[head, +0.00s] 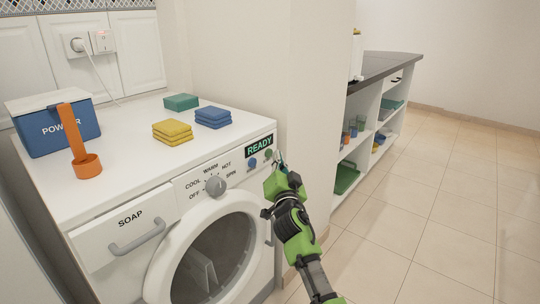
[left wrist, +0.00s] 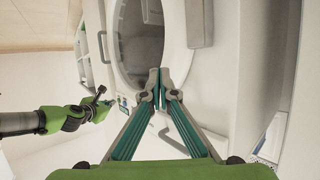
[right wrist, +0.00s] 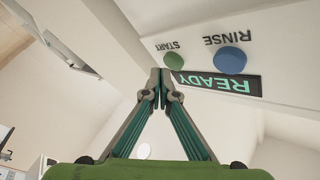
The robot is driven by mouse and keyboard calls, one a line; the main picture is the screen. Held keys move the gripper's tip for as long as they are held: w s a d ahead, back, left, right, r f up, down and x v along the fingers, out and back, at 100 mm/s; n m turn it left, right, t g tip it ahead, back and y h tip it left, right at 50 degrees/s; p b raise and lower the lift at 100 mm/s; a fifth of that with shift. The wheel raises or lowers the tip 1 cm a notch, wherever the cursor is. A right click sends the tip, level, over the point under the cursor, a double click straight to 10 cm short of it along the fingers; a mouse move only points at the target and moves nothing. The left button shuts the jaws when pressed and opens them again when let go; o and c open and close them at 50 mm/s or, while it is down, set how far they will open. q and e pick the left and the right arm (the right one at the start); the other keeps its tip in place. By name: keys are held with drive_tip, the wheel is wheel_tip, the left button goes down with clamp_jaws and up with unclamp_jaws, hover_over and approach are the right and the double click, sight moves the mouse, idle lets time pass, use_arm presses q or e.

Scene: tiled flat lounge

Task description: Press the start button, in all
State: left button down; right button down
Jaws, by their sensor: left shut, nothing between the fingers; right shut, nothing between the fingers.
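The start button (right wrist: 173,61) is a round green knob labelled START on the washing machine's (head: 110,209) front panel. In the head view it (head: 268,154) shows just left of my right gripper (head: 279,160). In the right wrist view my right gripper (right wrist: 161,78) is shut and empty, its tips just beside the button; I cannot tell whether they touch. The blue RINSE button (right wrist: 231,60) sits beside it. The display (right wrist: 219,84) reads READY in green. My left gripper (left wrist: 163,78) is shut and empty, before the machine's round door (left wrist: 135,40); it is outside the head view.
On the machine top are a blue POWDER box (head: 58,130), an orange scoop (head: 87,166), yellow cloths (head: 172,132), blue cloths (head: 213,117) and a green cloth (head: 181,102). A wall (head: 315,100) stands right of the machine. Open tiled floor (head: 440,190) lies further right.

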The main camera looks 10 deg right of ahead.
use_arm(q)
drive_tip(key=shift+w+d+r+t, duration=0.15)
drive_tip(key=shift+w+r+t, duration=0.2)
drive_tip(key=shift+r, duration=0.35)
drive_tip(key=shift+w+d+r+t, duration=0.15)
drive_tip(key=shift+w+r+t, duration=0.15)
drive_tip(key=shift+r, duration=0.35)
drive_tip(key=shift+w+d+r+t+h+b, duration=0.2)
drive_tip(key=shift+r+t+h+b, duration=0.2)
drive_tip(key=shift+r, duration=0.15)
drive_tip(key=shift+w+d+r+t+b, duration=0.1)
drive_tip(key=shift+r+t, duration=0.25)
drive_tip(key=shift+r, duration=0.35)
drive_tip(key=shift+w+d+r+t+b, duration=0.15)
drive_tip(key=shift+r+t, duration=0.2)
drive_tip(key=shift+r, duration=0.3)
drive_tip(key=shift+w+d+r+t+b, duration=0.1)
drive_tip(key=shift+r+t, duration=0.25)
drive_tip(key=shift+r, duration=0.35)
idle(1.6)
drive_tip(key=shift+f, duration=0.1)
wheel_tip(320, 180, down, 6)
drive_tip(key=s+a+g+p, duration=0.1)
drive_tip(key=g, duration=0.2)
drive_tip(key=shift+s+a+y, duration=0.15)
drive_tip(key=shift+s+y, duration=0.15)
idle(0.5)
drive_tip(key=shift+f+g, duration=0.1)
drive_tip(key=shift+g, duration=0.2)
